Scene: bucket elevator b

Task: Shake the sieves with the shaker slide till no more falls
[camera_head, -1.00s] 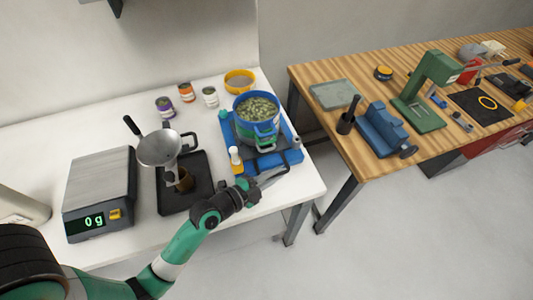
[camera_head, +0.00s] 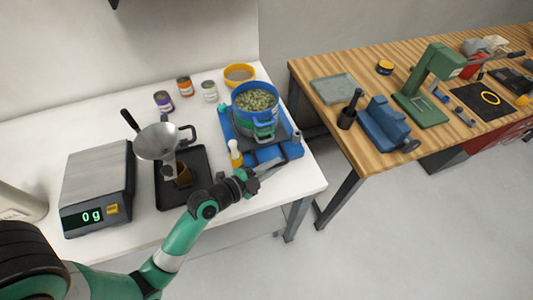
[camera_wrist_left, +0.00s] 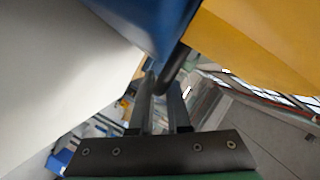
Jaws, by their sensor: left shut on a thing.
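The sieve stack (camera_head: 250,118), blue on top with green rings below, stands upright on the blue shaker (camera_head: 296,150) at the right end of the white table. Pale green pieces (camera_head: 256,99) lie in the top sieve. My left gripper (camera_head: 268,171) is at the shaker's front edge, beside a dark bar. In the left wrist view its fingers (camera_wrist_left: 158,105) are shut on a dark rod-like handle (camera_wrist_left: 173,70), close to blue and yellow surfaces. The lower sieves' contents are hidden. My right gripper is not in view.
A scale (camera_head: 98,185) reading 0 g stands left. Several small cans and a yellow bowl (camera_head: 240,74) are behind. A wooden bench (camera_head: 340,68) with tools stands right, across a gap.

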